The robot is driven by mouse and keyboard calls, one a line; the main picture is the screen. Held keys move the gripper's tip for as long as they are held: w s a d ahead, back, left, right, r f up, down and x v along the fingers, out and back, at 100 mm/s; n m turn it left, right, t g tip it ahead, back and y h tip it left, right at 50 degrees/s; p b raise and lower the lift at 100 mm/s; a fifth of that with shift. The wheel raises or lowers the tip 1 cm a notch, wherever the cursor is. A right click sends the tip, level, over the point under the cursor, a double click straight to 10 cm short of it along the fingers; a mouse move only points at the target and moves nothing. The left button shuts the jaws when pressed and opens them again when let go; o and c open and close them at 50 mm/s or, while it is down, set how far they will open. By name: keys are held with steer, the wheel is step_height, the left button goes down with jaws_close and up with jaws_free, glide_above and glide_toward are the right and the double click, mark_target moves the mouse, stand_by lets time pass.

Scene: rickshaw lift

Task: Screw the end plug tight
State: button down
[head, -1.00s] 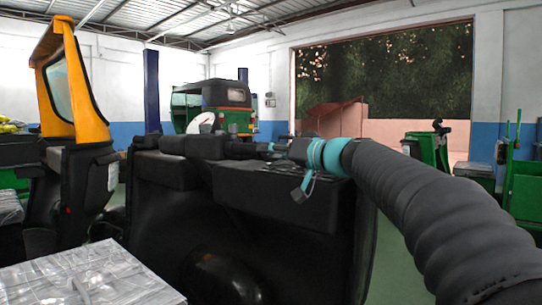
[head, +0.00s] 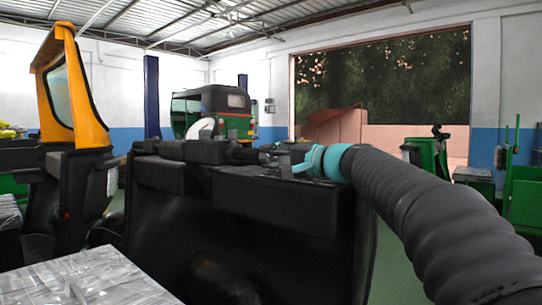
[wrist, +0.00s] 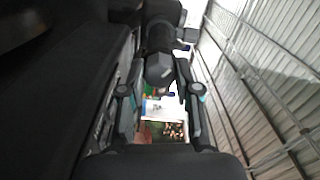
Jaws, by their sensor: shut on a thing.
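The end plug (wrist: 160,70) is a dark faceted piece at the end of a black bar, in the upper middle of the wrist view. The bar (head: 205,151) lies along the top of a black vehicle body in the head view. My gripper (wrist: 160,66) is shut on the plug, with one finger along each side of it. In the head view my gripper (head: 277,157) meets the bar's right end from the right, in line with it. The plug is hard to make out there. The threads and any gap at the joint are hidden.
The black vehicle body (head: 270,240) stands just below the bar and my gripper. A yellow-framed cab (head: 75,90) is at left, and a plastic-wrapped surface (head: 85,280) is in front. A green rickshaw (head: 215,112) stands behind. Green floor shows at right.

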steer(key=m+p, duration=0.1)
steer(key=m, duration=0.4)
steer(key=shift+m+p, duration=0.3)
steer(key=shift+p, duration=0.1)
steer(key=m, duration=0.5)
steer(key=shift+f+p, duration=0.15)
steer(key=shift+p, duration=0.2)
steer(key=shift+m, duration=0.4)
steer(key=c, duration=0.8)
jaws_free()
steer(key=v, duration=1.2)
